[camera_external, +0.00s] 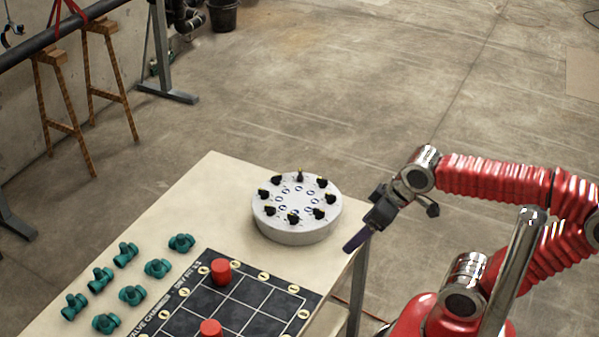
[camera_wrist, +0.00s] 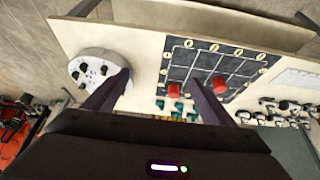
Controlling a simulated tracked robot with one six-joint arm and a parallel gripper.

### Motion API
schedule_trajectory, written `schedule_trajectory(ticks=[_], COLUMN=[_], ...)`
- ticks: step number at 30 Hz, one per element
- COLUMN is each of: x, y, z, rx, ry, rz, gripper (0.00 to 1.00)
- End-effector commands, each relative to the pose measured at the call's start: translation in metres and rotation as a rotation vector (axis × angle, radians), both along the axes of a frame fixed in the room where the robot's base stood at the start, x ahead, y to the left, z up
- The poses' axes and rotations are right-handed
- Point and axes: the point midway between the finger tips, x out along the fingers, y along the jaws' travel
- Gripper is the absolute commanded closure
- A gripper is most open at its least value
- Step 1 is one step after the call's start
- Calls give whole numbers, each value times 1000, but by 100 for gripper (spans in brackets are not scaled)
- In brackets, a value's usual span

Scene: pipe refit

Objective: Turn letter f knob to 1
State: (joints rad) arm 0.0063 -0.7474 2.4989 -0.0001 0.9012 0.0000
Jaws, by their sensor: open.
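A round light-grey dial box (camera_external: 296,234) stands at the far right corner of the table, with several black knobs (camera_external: 300,176) in a ring on its top. Blue-and-white marks sit inside the ring. The letters are too small to read, so I cannot tell which knob is f. The box also shows at the left in the wrist view (camera_wrist: 88,56). My gripper (camera_external: 357,241) is to the right of the box, apart from it, fingers pointing down and left. In the wrist view its two dark fingers (camera_wrist: 157,97) are spread and empty.
A black grid board (camera_external: 245,300) with two red cylinders (camera_external: 221,271) (camera_external: 211,328) lies in front of the box. Several green valves (camera_external: 131,294) stand left of it. The table (camera_external: 190,215) is bare left of the box. Open floor lies beyond.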

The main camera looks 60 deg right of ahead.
Motion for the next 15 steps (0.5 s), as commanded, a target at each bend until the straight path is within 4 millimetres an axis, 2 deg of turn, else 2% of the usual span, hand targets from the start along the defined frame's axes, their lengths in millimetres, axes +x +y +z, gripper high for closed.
schedule_trajectory(ticks=[1,7,15], x=[1,9,43], y=[-2,-10,-26], z=[-3,-21,-28], rx=[1,2,8], ry=[11,86,169], rz=[-5,-34,-78], gripper=[26,40,59])
